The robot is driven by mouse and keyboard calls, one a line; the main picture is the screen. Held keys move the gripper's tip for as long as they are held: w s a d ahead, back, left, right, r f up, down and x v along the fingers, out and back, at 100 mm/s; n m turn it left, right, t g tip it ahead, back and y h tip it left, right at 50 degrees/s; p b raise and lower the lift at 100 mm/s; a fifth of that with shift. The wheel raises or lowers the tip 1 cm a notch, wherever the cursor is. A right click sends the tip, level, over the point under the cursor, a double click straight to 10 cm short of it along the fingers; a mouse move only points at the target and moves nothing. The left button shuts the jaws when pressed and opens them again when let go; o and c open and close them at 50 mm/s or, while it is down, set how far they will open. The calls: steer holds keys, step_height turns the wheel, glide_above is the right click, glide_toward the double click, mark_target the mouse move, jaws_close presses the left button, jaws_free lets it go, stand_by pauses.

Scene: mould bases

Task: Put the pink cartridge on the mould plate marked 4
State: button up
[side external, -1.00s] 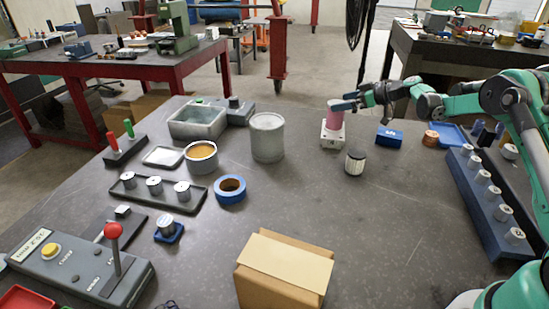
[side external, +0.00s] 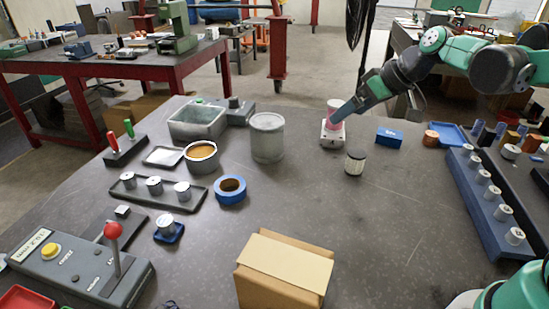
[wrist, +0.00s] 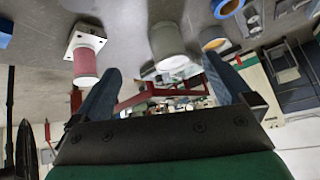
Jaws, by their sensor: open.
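The pink cartridge (side external: 330,124) stands upright on a small white mould plate (side external: 332,142), whose front mark looks like a 4. In the wrist view the cartridge (wrist: 85,64) rests on the same white plate (wrist: 74,44), just outside my left-hand finger. My gripper (side external: 341,116) reaches down from the upper right and its finger covers part of the cartridge in the side view. In the wrist view my gripper (wrist: 165,78) is open, with nothing held between its two fingers. I cannot tell whether a finger touches the cartridge.
A grey canister (side external: 267,140) stands left of the plate. A cardboard box (side external: 283,272) sits at the front. The table between box and plate is mostly clear.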

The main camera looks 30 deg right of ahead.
steer(key=s+a+f+m+h, duration=0.2)
steer(key=s+a+f, duration=0.1)
steer(key=s, duration=0.7)
steer(key=shift+a+h, duration=0.4)
steer(key=shift+a, duration=0.45)
steer(key=shift+s+f, duration=0.1)
